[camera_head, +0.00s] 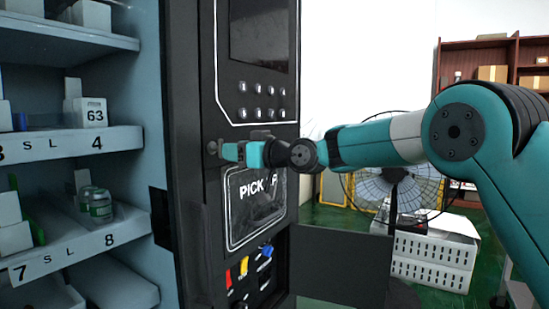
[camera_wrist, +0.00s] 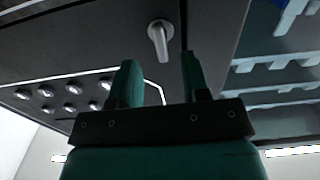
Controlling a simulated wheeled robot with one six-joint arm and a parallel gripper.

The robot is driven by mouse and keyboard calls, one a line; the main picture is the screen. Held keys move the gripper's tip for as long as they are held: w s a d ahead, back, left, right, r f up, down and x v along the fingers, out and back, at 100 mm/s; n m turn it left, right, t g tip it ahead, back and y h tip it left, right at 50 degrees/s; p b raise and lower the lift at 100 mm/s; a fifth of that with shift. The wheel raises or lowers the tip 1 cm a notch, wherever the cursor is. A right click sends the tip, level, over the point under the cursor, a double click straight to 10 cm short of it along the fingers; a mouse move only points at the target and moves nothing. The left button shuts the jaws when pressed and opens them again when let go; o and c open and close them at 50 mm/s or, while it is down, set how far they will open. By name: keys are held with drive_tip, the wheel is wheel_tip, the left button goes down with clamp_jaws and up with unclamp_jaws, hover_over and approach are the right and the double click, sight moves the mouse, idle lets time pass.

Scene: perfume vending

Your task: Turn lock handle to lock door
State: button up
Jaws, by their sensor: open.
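The lock handle (camera_wrist: 160,40) is a small grey metal lever on a round base, on the black front panel (camera_wrist: 95,30) of the vending machine. In the wrist view it hangs down, slightly tilted, and its lower end appears between the tips of my open fingers. My gripper (camera_wrist: 158,68) is empty; I cannot tell whether a finger touches the lever. In the head view the handle (camera_head: 212,147) is a small knob at the panel's left edge. My gripper (camera_head: 230,152) reaches it from the right, with its fingertips close by.
Lit shelves (camera_head: 120,140) with boxes and bottles stand left of the panel. Keypad buttons (camera_head: 262,114) sit above my gripper and a "PICK UP" window (camera_head: 255,208) below it. A dark flap (camera_head: 345,262) juts out at lower right. A fan (camera_head: 395,190) and white crates (camera_head: 435,262) stand behind.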

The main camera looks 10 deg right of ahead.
drive_tip(key=b+v, duration=0.1)
drive_tip(key=v, duration=1.1)
drive_tip(key=s+d+f+m+g+h, duration=0.15)
drive_tip(key=s+f+g+h, duration=0.35)
drive_tip(key=s, duration=0.7)
drive_tip(key=s+d+f+m+g+h, duration=0.1)
drive_tip(key=s+d+f+g+h, duration=0.15)
drive_tip(key=s+f, duration=0.75)
drive_tip(key=s+d+f+m+g+h, duration=0.1)
drive_tip(key=s+d+f+g+h, duration=0.25)
drive_tip(key=s, duration=0.95)
wheel_tip(320, 180, up, 24)
drive_tip(key=y+p, duration=0.1)
drive_tip(key=p, duration=2.3)
drive_tip(key=shift+s+a+p, duration=0.3)
drive_tip(key=shift+a+p, duration=0.05)
drive_tip(key=shift+a, duration=0.05)
drive_tip(key=shift+f, duration=0.1)
